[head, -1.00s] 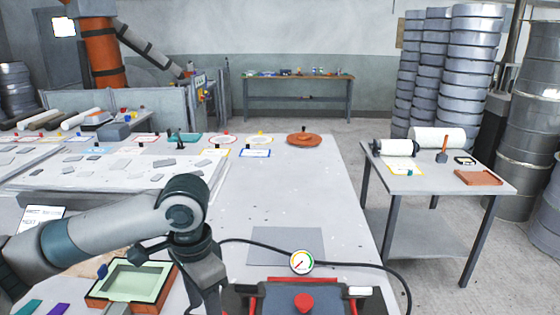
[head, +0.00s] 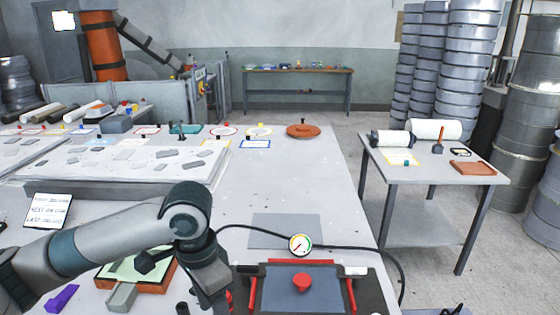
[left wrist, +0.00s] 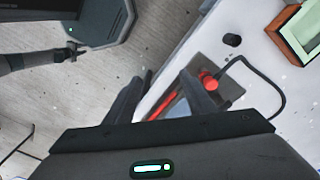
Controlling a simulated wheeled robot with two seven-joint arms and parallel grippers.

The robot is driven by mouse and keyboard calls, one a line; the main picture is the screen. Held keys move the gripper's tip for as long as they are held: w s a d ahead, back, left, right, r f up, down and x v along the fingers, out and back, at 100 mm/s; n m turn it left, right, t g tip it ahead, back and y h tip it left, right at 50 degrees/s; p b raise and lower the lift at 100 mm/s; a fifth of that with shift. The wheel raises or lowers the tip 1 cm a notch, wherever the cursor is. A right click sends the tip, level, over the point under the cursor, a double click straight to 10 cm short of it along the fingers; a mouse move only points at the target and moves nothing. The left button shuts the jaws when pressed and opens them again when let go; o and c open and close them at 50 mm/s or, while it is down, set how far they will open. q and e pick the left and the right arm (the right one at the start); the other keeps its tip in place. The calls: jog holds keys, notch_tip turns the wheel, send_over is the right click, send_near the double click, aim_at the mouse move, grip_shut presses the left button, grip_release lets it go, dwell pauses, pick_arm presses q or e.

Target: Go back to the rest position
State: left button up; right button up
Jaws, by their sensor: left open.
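My left arm comes in from the left in the head view and bends down over the near table edge; its gripper is hidden below the frame. In the left wrist view my left gripper (left wrist: 167,88) shows two dark fingers spread apart with nothing between them. Beyond them is the dark plate with red handles (left wrist: 172,98). My right gripper is not clearly seen; a small dark piece at the bottom right of the head view may be part of my right arm, and a grey arm piece shows at the left of the wrist view.
The plate with red clamps (head: 302,290) and a gauge (head: 300,244) with a black hose lie at the table's near edge. A wooden-framed tray (head: 165,278) and purple block (head: 62,298) sit near my left arm. A side table (head: 435,175) stands right. The table's middle is mostly clear.

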pick_arm(q)
jog(key=s+d+f+n+t+h, duration=0.1)
jog(key=s+d+f+h, duration=0.2)
jog(key=d+f, duration=0.3)
jog(key=s+d+f+t+h, duration=0.1)
jog(key=s+d+f+h, duration=0.15)
jog(key=f, duration=0.55)
jog(key=s+a+f+n+t+y, duration=0.1)
jog(key=s+a+f+n+y, duration=0.2)
jog(key=s+a+f, duration=0.5)
jog(key=s+a+f+n+y, duration=0.35)
jog(key=s+a+f, duration=0.35)
jog(key=s+a, duration=0.35)
notch_tip(320, 180, down, 28)
jog(key=s+g, duration=0.1)
jog(key=s, duration=0.1)
jog(key=s+a+f+g, duration=0.1)
jog(key=s+a+f, duration=0.1)
jog(key=s+f, duration=1.5)
jog(key=shift+s+a+f+b, duration=0.25)
jog(key=shift+a+b, duration=0.05)
jog(key=shift+a, duration=0.1)
